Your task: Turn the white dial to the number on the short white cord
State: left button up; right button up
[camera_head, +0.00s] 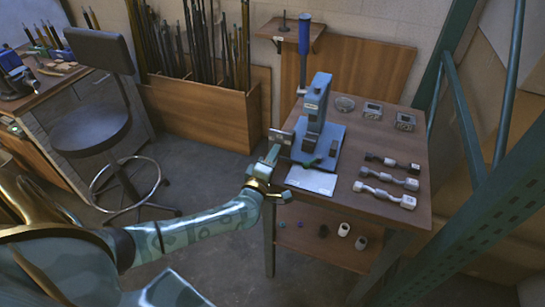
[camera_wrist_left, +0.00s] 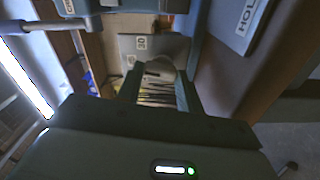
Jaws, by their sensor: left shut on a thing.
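My left gripper (camera_head: 274,150) reaches to the left side of a blue upright press (camera_head: 318,100) on the wooden table. In the left wrist view its two fingers (camera_wrist_left: 160,88) stand on either side of a pale rounded knob, seemingly the white dial (camera_wrist_left: 160,68), and are shut on it. The dial is hidden in the head view. Several bundled cords lie on the table's right: a dark one (camera_head: 394,162), a grey one (camera_head: 388,178) and a whitish one (camera_head: 384,195). Their numbers are too small to read.
A pale sheet (camera_head: 312,180) lies at the table's (camera_head: 345,215) front left. Small square and round parts (camera_head: 373,111) sit at the back right. A green rack post (camera_head: 470,215) stands close on the right. A stool (camera_head: 90,130) stands on the left.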

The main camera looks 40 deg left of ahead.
pick_arm(q)
jog(key=shift+s+f+n, duration=0.1)
jog(key=shift+f+n, duration=0.05)
jog(key=shift+n, duration=0.75)
jog(key=o, duration=1)
jog(key=p+v, duration=0.2)
jog(key=v, duration=1.4)
jog(key=shift+s+p, duration=0.2)
jog(key=shift+p, duration=0.15)
